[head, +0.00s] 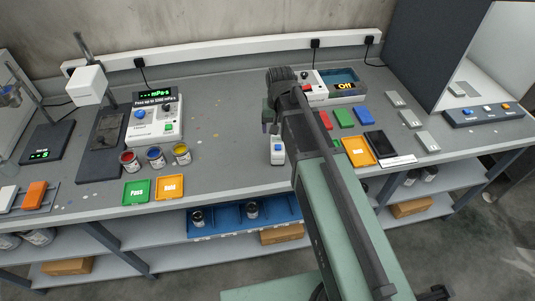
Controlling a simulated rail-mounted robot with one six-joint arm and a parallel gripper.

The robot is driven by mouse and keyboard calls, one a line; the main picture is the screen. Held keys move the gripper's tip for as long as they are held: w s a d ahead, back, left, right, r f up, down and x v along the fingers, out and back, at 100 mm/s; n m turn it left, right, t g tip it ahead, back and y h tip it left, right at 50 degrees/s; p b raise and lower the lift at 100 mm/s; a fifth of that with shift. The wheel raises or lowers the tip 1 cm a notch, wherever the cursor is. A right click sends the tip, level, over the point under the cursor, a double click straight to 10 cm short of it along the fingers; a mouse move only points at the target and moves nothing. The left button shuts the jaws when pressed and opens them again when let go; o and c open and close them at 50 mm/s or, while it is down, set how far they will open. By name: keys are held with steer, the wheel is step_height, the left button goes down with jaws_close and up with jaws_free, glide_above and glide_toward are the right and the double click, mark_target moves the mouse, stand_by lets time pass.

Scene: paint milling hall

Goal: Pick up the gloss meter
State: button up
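A small white device with a blue patch (278,154) stands on the bench in the head view; it looks like the gloss meter, though its label is too small to read. My gripper (268,126) is just above and to the left of its top in the picture, behind my forearm. Only a small part of the gripper shows, so its fingers cannot be made out. I cannot tell whether it touches the device.
A viscometer with a "mPa·s" display (155,118) and open paint cans (156,157) stand left. Green (136,191) and orange (170,187) trays lie at the front edge.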

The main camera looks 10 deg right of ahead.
mark_target(278, 143)
steer(key=f+b, duration=1)
steer(key=f, duration=0.1)
steer(key=shift+w, duration=0.2)
steer(key=shift+r, duration=0.2)
steer(key=c, duration=1.3)
